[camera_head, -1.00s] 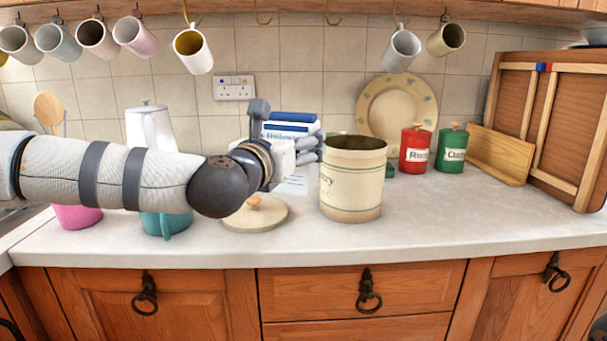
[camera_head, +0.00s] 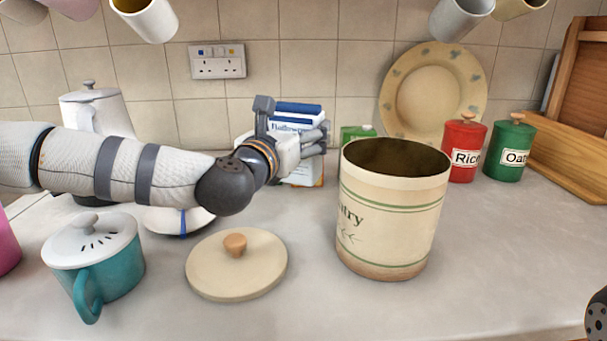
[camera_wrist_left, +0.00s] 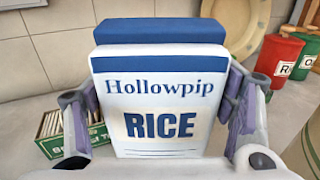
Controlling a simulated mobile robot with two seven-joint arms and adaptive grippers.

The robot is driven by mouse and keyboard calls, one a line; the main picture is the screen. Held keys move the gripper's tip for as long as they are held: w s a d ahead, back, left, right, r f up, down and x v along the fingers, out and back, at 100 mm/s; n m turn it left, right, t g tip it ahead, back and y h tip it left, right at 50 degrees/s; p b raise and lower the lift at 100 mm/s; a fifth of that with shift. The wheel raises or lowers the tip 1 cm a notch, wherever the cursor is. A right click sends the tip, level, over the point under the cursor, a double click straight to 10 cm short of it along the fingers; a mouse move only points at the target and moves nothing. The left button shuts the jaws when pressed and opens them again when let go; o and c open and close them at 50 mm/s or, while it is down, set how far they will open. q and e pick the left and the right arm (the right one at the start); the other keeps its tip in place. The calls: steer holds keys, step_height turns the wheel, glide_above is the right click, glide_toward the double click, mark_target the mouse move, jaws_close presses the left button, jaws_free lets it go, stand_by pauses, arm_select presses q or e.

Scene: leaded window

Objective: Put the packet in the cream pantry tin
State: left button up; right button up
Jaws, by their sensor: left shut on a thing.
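The packet (camera_head: 302,174) is a white and blue box marked Hollowpip RICE; it fills the middle of the left wrist view (camera_wrist_left: 160,100). My left gripper (camera_head: 320,140) is shut on it, with a finger on either side. The packet is upright, left of and behind the cream pantry tin; I cannot tell if it touches the counter. The cream pantry tin (camera_head: 395,225) stands upright and open-topped, with green bands and a dark inside; its floor is hidden. A round cream lid (camera_head: 210,275) with a wooden knob lies on the counter. My right gripper is out of view.
A green box (camera_wrist_left: 55,132) stands beyond the packet. A red Rice canister (camera_head: 464,152), a green Oats canister (camera_head: 508,150) and a plate (camera_head: 435,90) are behind the tin. A teal lidded mug (camera_head: 105,270) is at left. Mugs hang above.

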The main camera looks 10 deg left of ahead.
arm_select(q)
step_height(320, 180, down, 5)
steer(key=shift+f, duration=0.2)
steer(key=shift+f, duration=0.15)
steer(key=o, duration=1.5)
steer(key=shift+f, duration=0.1)
steer(key=o, duration=0.3)
